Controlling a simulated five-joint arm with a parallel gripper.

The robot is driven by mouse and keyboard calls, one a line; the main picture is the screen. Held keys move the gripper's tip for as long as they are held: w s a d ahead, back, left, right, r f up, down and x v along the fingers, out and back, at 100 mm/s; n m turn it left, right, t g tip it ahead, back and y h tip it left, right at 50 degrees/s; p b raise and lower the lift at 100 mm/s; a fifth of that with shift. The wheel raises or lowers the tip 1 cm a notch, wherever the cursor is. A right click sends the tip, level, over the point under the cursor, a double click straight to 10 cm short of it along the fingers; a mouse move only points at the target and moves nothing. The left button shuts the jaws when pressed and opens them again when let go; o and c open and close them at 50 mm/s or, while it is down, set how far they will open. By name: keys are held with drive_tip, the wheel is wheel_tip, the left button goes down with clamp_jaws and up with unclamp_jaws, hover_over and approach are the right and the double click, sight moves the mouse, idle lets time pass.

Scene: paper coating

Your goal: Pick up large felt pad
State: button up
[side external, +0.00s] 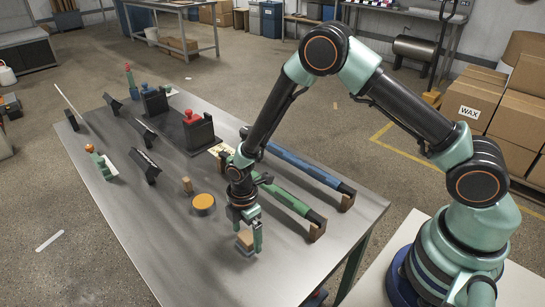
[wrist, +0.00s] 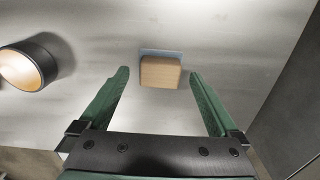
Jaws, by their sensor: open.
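The large felt pad (side external: 243,243) appears as a tan, wood-coloured block with a grey-blue layer, on the near part of the metal table. In the wrist view its tan block (wrist: 161,73) is centred ahead, with a strip of the grey-blue layer (wrist: 160,52) showing along its far edge. My gripper (side external: 246,232) points down at the pad and is open. In the wrist view the green fingers (wrist: 159,76) stand on either side of the block, with a visible gap on each side. The side view partly hides the pad behind a finger.
A round dark container with an orange top (side external: 203,202) stands left of my gripper. A small tan piece (side external: 187,185) stands beyond it. A green rod (side external: 285,198) and a blue rod (side external: 302,168) lie to the right. The table's near left is clear.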

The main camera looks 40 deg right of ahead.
sight(247, 237)
drive_tip(key=shift+f, duration=0.8)
drive_tip(key=c, duration=1.3)
drive_tip(key=shift+o, duration=0.2)
drive_tip(key=shift+r, duration=0.1)
wheel_tip(247, 237, up, 20)
